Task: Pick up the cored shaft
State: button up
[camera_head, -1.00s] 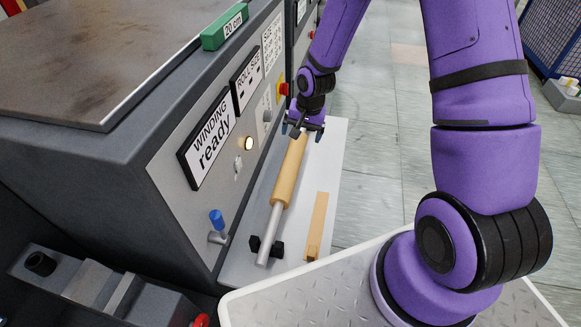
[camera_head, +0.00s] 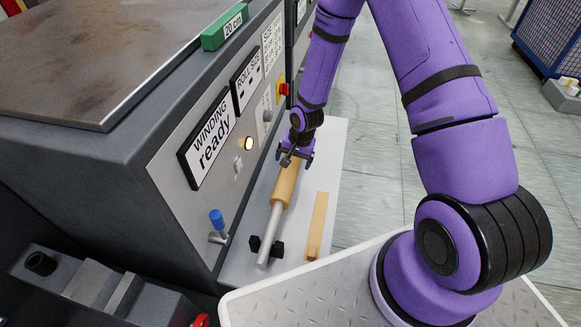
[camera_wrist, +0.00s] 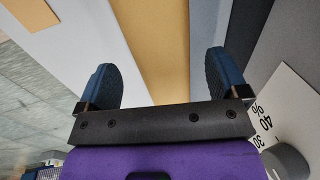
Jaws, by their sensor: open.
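The cored shaft is a pale grey rod with a tan cardboard core (camera_head: 284,187) around it. It lies along the light shelf beside the machine, its near end at a black holder (camera_head: 266,246). My gripper (camera_head: 294,158) is over the far part of the core and hides its far end. In the wrist view the tan core (camera_wrist: 155,45) runs between the two open fingers of my gripper (camera_wrist: 165,78), with space on both sides. Whether the fingers reach down around the core cannot be told.
A flat tan wooden strip (camera_head: 317,225) lies on the shelf (camera_head: 328,165) to the right of the shaft. The machine's panel, with a "WINDING ready" sign (camera_head: 209,143), a blue-capped lever (camera_head: 217,220) and a red button (camera_head: 284,89), rises close on the left.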

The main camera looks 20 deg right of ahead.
aim_at(293, 160)
jog(key=f, duration=0.4)
jog(key=shift+w+a, duration=0.35)
jog(key=shift+r, duration=0.1)
jog(key=c, duration=1.5)
